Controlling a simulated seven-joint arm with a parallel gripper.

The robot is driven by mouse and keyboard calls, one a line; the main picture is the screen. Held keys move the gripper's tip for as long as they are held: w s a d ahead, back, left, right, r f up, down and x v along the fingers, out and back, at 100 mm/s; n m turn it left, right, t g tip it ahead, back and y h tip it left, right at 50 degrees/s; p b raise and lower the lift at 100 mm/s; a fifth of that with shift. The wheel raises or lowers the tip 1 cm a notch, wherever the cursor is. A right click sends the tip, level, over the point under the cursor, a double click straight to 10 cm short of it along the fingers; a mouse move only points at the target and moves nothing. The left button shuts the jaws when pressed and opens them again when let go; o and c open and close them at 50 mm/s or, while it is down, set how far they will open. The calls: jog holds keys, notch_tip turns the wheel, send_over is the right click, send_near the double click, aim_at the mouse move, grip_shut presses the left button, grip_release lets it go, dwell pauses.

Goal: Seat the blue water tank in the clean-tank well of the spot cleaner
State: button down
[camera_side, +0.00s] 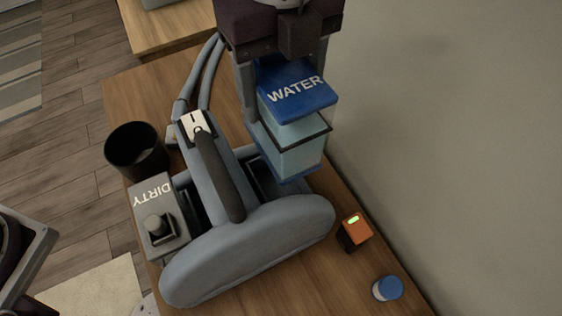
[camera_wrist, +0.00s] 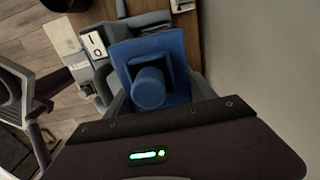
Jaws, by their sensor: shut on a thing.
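The water tank (camera_side: 290,140) has a blue lid marked WATER, clear pale-blue walls and a blue base. My gripper (camera_side: 285,100) is shut on it from above, with a finger along its side, and holds it upright. In the wrist view the blue top and round cap of the tank (camera_wrist: 150,88) show between my fingers. The grey spot cleaner (camera_side: 240,240) lies on the wooden table. Its clean-tank well (camera_side: 262,176) is a dark opening right of the handle, partly hidden by the tank. The tank's base appears over or at this well; I cannot tell its exact height.
The grey DIRTY tank (camera_side: 155,210) sits on the cleaner's left side. A black cup (camera_side: 134,150) stands at the left, near the hoses (camera_side: 192,80). An orange device with a green light (camera_side: 354,232) and a blue-capped jar (camera_side: 387,288) stand right. A wall (camera_side: 450,130) borders the table.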

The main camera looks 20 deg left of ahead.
notch_tip(320, 180, down, 18)
dwell(0.4)
jog(key=shift+f, duration=0.15)
jog(key=shift+c, duration=1.6)
grip_release()
jog(key=shift+f, duration=0.1)
notch_tip(320, 180, up, 12)
jog(key=shift+r, duration=0.2)
